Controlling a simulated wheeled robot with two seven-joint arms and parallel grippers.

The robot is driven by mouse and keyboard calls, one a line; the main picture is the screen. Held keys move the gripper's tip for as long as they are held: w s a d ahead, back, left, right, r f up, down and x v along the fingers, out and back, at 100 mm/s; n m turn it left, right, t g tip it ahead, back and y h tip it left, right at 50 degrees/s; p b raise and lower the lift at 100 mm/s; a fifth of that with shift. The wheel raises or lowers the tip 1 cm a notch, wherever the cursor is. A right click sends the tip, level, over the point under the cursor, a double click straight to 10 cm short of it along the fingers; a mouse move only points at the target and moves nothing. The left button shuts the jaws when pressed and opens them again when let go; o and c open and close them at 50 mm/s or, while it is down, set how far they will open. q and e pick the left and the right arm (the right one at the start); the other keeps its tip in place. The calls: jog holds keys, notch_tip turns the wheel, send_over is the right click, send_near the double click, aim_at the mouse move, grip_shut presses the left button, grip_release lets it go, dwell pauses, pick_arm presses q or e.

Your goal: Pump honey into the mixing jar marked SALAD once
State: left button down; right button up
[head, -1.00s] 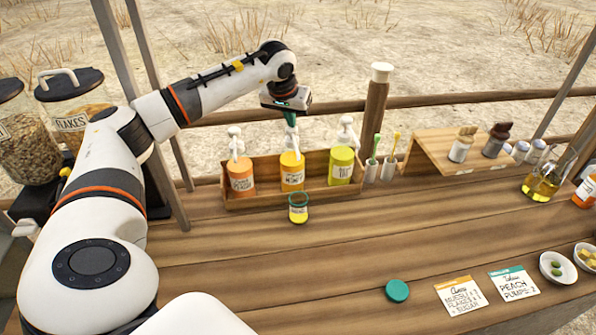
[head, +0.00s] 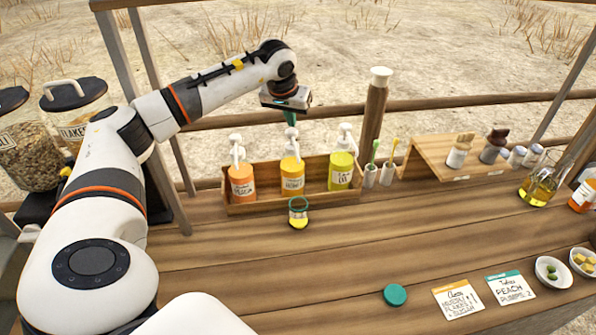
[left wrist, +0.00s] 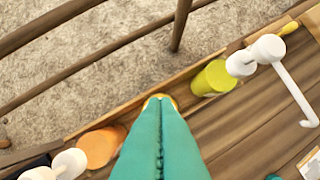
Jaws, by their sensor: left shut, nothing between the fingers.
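The honey pump bottle (head: 292,178) is orange-yellow with a white pump head and stands in the middle of a wooden rack, between two other pump bottles. My left gripper (head: 290,121) has teal fingers, shut and empty, pointing down right above its pump head; I cannot tell whether they touch. In the left wrist view the shut fingers (left wrist: 159,99) hide most of the honey bottle, leaving a little orange-yellow at their tips. A small clear jar (head: 298,214) with a dark green rim and yellow contents stands in front of the honey bottle. Its label is too small to read. My right gripper is out of view.
An orange bottle (head: 241,184) and a yellow-green bottle (head: 341,171) flank the honey in the rack (head: 270,205). Spoon holders (head: 378,176), a raised shelf, flasks and bowls are to the right. A teal lid (head: 395,295) and cards lie in front. The middle counter is clear.

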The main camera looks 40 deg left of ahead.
pick_arm(q)
jog(key=shift+r, duration=0.1)
notch_tip(320, 180, up, 6)
jog(key=p, duration=0.5)
dwell(0.4)
